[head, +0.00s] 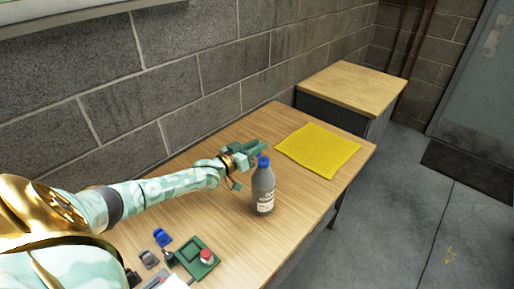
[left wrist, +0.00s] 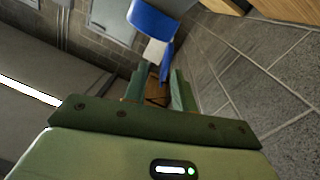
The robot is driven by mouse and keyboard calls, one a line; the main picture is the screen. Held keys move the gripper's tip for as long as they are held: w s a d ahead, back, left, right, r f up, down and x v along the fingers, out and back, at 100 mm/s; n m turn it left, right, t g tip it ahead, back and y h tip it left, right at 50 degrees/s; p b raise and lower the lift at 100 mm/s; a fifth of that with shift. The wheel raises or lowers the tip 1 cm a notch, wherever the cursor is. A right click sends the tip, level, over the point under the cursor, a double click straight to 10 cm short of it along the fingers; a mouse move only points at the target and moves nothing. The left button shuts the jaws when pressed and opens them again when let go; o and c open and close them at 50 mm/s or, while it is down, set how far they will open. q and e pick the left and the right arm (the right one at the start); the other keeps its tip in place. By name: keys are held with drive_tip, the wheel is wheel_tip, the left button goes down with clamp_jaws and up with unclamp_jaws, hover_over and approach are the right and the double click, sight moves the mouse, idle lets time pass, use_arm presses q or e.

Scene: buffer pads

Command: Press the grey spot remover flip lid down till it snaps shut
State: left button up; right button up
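The grey spot remover bottle (head: 263,193) stands upright on the wooden table, with a pale label on its front. Its blue cap (head: 263,162) is on top. My left gripper (head: 256,147) is level with the cap, just behind and left of it; I cannot tell whether they touch. In the left wrist view, a blue lid piece (left wrist: 152,20) and a whitish part (left wrist: 154,52) show beyond the left fingertips (left wrist: 160,78). The fingers are apart with nothing visible between them. The lid's exact angle is unclear. My right gripper is out of view.
A yellow cloth (head: 318,150) lies flat behind and right of the bottle. A green block with a red button (head: 207,256), a blue item (head: 162,237) and other small items lie at the near left. A block wall (head: 190,75) runs behind the table.

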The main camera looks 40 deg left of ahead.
use_arm(q)
drive_tip(key=shift+w, duration=0.25)
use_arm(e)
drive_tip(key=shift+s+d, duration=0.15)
use_arm(q)
drive_tip(key=shift+c, duration=0.4)
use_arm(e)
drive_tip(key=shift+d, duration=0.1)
use_arm(q)
drive_tip(key=c, duration=0.5)
clamp_jaws()
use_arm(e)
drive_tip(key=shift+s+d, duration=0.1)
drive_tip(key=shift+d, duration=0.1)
